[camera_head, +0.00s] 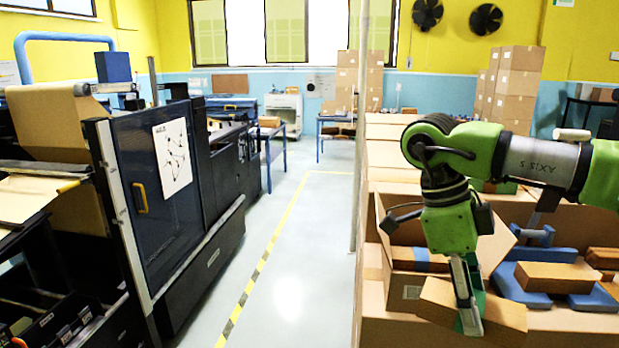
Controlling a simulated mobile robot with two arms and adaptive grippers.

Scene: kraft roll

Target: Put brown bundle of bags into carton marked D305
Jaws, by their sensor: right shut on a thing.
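My right gripper (468,318) comes down from the upper right and is shut on a brown bundle of bags (503,318). The bundle is tilted and hangs in front of the open cartons at the lower right. One finger shows in front of the bundle; the other is mostly hidden. Just behind and to the left is an open carton (402,296) with raised flaps. Inside it is brown content with a blue band (421,262). A small label shows on its front, but I cannot read any D305 mark. My left gripper is not in view.
Another brown bundle (553,277) lies on blue supports (594,300) to the right. Stacked cartons (513,88) stand at the back right. A dark machine (160,200) fills the left. The floor aisle (300,260) is clear.

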